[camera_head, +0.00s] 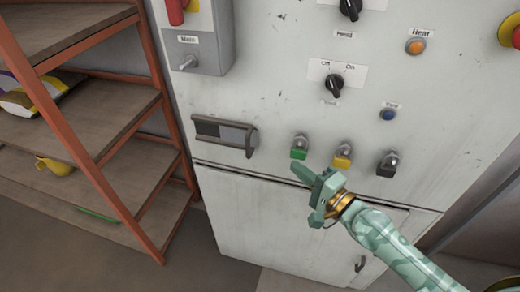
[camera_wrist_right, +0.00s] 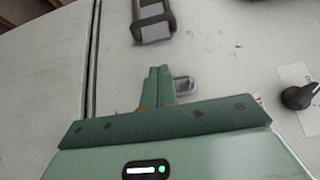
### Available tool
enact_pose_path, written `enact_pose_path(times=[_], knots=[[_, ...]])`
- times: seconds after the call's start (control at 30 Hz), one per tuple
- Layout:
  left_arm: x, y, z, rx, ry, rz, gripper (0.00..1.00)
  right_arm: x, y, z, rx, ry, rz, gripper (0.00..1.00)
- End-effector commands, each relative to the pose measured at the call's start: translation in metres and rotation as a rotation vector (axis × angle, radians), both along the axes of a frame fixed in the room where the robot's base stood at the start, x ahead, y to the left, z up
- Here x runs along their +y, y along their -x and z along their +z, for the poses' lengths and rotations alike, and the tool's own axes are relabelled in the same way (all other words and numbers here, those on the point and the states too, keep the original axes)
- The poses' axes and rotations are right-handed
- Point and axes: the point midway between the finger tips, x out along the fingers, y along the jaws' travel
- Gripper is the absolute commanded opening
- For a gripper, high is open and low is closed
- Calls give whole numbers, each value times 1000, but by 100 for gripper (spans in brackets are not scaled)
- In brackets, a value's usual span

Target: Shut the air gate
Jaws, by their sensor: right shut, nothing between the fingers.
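No label that I can read names the air gate, so I cannot tell which part it is. A row of three small metal fittings sits on the pale cabinet front: one with a green handle (camera_head: 299,153), one with a yellow handle (camera_head: 341,162) and one with a black handle (camera_head: 386,170). My right gripper (camera_head: 300,170) is shut and empty just below the green handle. Whether it touches it is unclear. In the right wrist view the shut fingers (camera_wrist_right: 158,78) partly hide a metal fitting (camera_wrist_right: 185,85). My left gripper is out of view.
The cabinet (camera_head: 240,85) carries a grey pull handle (camera_head: 225,134), black rotary knobs (camera_head: 334,84), an orange button (camera_head: 415,47) and a blue button (camera_head: 388,115). A grey "Main" switch box (camera_head: 203,50) juts out at upper left. An orange-framed shelf (camera_head: 85,155) stands left.

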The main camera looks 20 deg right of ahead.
Motion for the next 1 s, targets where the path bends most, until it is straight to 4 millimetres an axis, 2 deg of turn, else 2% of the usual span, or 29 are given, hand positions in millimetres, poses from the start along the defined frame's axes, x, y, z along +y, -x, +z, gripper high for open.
enact_pose_path(times=[0.1, 0.37, 0.6, 1.0], knots=[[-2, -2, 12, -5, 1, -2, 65, 10, -24, 6, -4, -3, -1, 0], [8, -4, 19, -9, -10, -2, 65, 31, -75, 3, -2, 0, 1, 0], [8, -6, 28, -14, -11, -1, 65, 60, -84, 2, -1, 2, 0, 0], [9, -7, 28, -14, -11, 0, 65, 66, -86, 0, 0, 5, 0, 0]])
